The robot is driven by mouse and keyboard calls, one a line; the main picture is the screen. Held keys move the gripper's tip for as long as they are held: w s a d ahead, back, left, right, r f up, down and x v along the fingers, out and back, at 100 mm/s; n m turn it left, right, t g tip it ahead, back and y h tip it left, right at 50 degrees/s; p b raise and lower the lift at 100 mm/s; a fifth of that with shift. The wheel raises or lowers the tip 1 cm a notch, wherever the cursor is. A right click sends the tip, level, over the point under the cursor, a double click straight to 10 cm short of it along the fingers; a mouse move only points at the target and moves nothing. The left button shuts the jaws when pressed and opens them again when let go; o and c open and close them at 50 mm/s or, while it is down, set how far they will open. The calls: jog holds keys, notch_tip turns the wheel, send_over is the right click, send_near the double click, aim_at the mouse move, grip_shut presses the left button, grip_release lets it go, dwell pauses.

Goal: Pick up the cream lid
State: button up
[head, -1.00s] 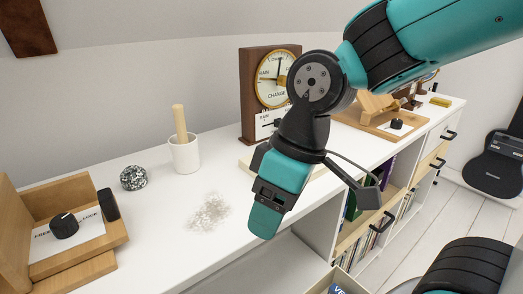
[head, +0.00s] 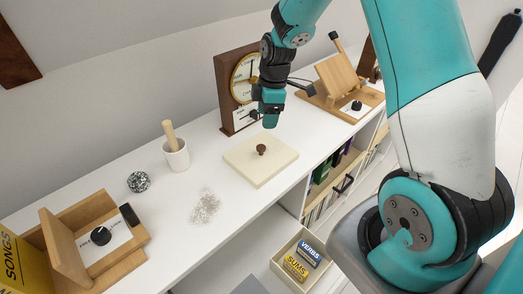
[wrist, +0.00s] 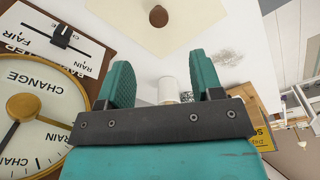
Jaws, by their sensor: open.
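The cream lid (head: 258,164) is a flat square slab with a brown round knob (head: 261,150) in its middle. It lies on the white desk top, right of centre. In the wrist view the lid (wrist: 150,32) is at the top, partly cut off, with its knob (wrist: 158,15) beyond the fingers. My gripper (head: 270,121) is above the far edge of the lid, close to the clock, apart from the knob. In the wrist view my gripper (wrist: 163,82) has its two teal fingers spread wide with nothing between them.
The brown barometer clock (head: 236,95) stands right beside my gripper. A white mortar with pestle (head: 176,158), a speckled ball (head: 138,182) and a pile of white bits (head: 206,206) lie left. Wooden stands (head: 335,90) are at both ends.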

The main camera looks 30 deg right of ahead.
aim_at(261, 147)
jog(key=f+p, duration=0.1)
jog(key=f, duration=0.3)
jog(key=a+f, duration=0.1)
jog(key=f, duration=0.3)
jog(key=w+f+p, duration=0.1)
jog(key=f, duration=0.3)
jog(key=shift+a+f+p, duration=0.15)
jog(key=shift+a+p, duration=0.1)
jog(key=shift+p, duration=0.05)
jog(key=c, duration=1)
